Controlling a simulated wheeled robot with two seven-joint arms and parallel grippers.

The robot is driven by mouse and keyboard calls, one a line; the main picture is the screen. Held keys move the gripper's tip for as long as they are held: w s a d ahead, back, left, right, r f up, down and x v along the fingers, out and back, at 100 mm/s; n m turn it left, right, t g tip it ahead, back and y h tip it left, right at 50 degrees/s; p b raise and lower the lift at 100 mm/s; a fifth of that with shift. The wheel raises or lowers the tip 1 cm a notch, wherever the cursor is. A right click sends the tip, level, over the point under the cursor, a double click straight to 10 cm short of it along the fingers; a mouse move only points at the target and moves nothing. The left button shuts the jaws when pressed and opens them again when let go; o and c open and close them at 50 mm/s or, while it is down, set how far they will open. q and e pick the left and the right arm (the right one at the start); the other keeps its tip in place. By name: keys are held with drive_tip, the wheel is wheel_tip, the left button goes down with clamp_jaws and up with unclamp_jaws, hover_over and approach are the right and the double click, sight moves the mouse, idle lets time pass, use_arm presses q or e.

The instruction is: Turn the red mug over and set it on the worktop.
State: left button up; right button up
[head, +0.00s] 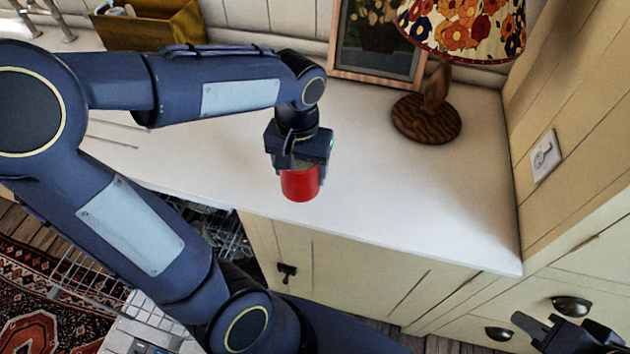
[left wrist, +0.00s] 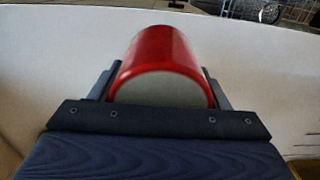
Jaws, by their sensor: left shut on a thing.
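The red mug (head: 300,184) is below my left gripper (head: 300,168) in the head view, over the front part of the white worktop (head: 400,190). My left gripper points down and is shut on the mug, one finger on each side. In the left wrist view, the mug (left wrist: 163,50) lies between the fingers, with a grey round end inside a red edge facing the palm. I cannot tell whether that end is base or opening, or whether the mug touches the worktop. No handle shows. My right gripper (head: 565,330) is partly in view at the lower right.
A lamp (head: 433,116) with a flowered shade and a framed picture (head: 378,40) stand at the back. An olive box (head: 150,25) stands at the back left. An open dishwasher rack (head: 228,235) is below the front edge. The worktop right of the mug is clear.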

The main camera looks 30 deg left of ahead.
use_arm(q)
drive_tip(key=f, duration=0.1)
drive_tip(key=w+d+f, duration=0.2)
drive_tip(key=shift+f, duration=1.8)
drive_tip(key=shift+f, duration=0.15)
drive_tip(key=o, duration=1.2)
drive_tip(key=shift+c, duration=0.2)
